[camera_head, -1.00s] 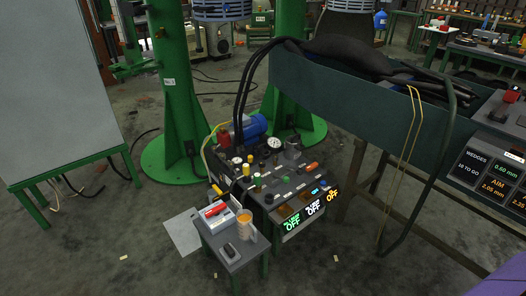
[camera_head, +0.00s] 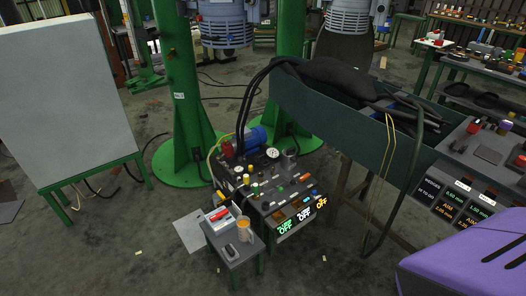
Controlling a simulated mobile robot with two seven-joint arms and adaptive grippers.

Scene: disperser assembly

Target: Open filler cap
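A dark hydraulic power unit (camera_head: 265,190) stands on the floor at mid-picture. It has a blue motor (camera_head: 256,136), a round white gauge (camera_head: 272,153) and several small coloured caps and knobs on its top. A yellow-topped cap (camera_head: 246,179) is near its left edge. At this size I cannot tell which of these is the filler cap, or whether it is open. Neither of my grippers shows in the head view.
A small grey table (camera_head: 233,259) with an orange cup (camera_head: 244,231) and a red-and-white box stands in front of the unit. A green column (camera_head: 184,110) is behind it. A long dark trough (camera_head: 330,122) with hanging hoses is to the right. Floor in front is mostly clear.

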